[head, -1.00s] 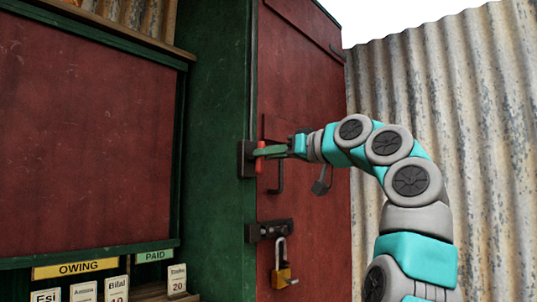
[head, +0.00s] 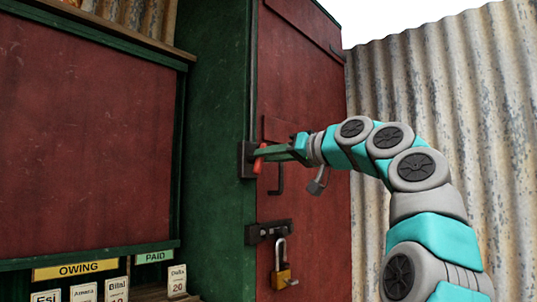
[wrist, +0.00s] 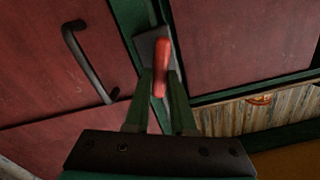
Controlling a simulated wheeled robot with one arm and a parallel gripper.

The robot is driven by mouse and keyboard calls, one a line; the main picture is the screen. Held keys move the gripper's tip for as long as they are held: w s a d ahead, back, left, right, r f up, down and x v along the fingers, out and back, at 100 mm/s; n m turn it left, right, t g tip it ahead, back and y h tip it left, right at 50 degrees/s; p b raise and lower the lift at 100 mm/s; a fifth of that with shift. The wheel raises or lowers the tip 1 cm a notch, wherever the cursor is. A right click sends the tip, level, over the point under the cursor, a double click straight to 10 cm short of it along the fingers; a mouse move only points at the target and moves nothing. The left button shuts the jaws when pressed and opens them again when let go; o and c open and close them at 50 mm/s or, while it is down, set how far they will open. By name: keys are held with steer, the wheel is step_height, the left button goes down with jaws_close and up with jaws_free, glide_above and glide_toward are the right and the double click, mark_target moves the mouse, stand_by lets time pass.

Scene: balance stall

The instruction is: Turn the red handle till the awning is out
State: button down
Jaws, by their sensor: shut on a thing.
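The red handle (head: 257,165) sits at a dark mounting plate (head: 246,160) on the green post beside the red door. It is tilted in the head view. In the wrist view the red handle (wrist: 161,66) stands between the two green fingers. My gripper (head: 266,153) reaches in from the right and is shut on the handle; it also shows in the wrist view (wrist: 160,88). The awning cannot be made out in these views.
The red door (head: 300,120) has a dark pull bar (head: 281,178) close to my gripper and a bolt with a brass padlock (head: 283,275) below. Corrugated metal (head: 450,100) stands at the right. OWING and PAID signs (head: 75,269) with name cards are at the lower left.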

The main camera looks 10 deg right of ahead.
steer(key=shift+d+r+m+p, duration=0.1)
steer(key=shift+m+p, duration=0.4)
steer(key=shift+m, duration=0.4)
steer(key=c, duration=0.8)
jaws_free()
steer(key=shift+o, duration=0.2)
steer(key=b+v, duration=0.1)
steer(key=v, duration=0.7)
steer(key=shift+w, duration=0.1)
